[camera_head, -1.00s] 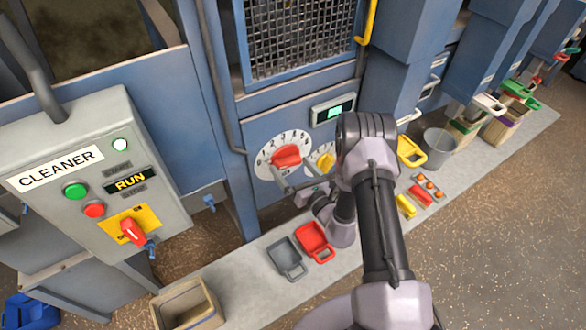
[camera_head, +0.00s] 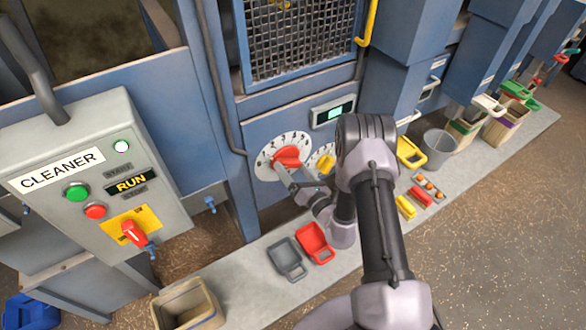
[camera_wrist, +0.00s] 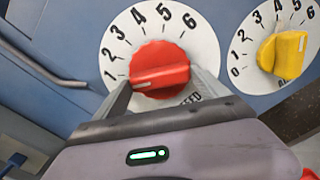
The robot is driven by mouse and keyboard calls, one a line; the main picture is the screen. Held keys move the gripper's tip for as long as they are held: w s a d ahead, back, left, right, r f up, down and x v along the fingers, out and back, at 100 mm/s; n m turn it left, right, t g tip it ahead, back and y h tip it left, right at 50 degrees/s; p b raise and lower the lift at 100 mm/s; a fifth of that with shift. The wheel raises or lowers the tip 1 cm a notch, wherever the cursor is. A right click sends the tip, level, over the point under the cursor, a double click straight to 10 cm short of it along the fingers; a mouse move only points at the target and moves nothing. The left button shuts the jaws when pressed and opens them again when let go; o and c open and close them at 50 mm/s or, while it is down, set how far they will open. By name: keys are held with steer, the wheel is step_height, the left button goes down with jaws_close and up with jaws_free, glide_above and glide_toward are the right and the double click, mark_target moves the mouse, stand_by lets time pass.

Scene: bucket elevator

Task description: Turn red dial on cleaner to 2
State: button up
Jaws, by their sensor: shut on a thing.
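The red dial (camera_head: 288,157) sits on a white round scale (camera_head: 267,168) on the blue machine front. In the wrist view the red dial (camera_wrist: 160,66) has a raised grip bar lying nearly level, its marked left end near the 1, slightly below it. Numbers 1 to 6 run clockwise around the scale. My gripper (camera_wrist: 160,80) is shut on the dial, one finger on each side; in the head view my gripper (camera_head: 282,172) reaches it from below right. The cleaner box (camera_head: 60,205) stands at the left, with its label and a lit RUN sign.
A yellow dial (camera_wrist: 284,55) on its own scale is close right of the red one. A small green-lit display (camera_head: 334,112) is above. Red and grey scoops (camera_head: 287,260) lie on the ledge below, beside an open bin (camera_head: 188,305).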

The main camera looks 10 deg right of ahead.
steer(key=m, duration=0.6)
steer(key=shift+p, duration=0.35)
steer(key=shift+m, duration=0.3)
steer(key=o, duration=1.3)
steer(key=shift+c, duration=0.2)
steer(key=shift+s, duration=0.1)
steer(key=p+v, duration=0.2)
steer(key=v, duration=1.5)
steer(key=shift+s, duration=0.15)
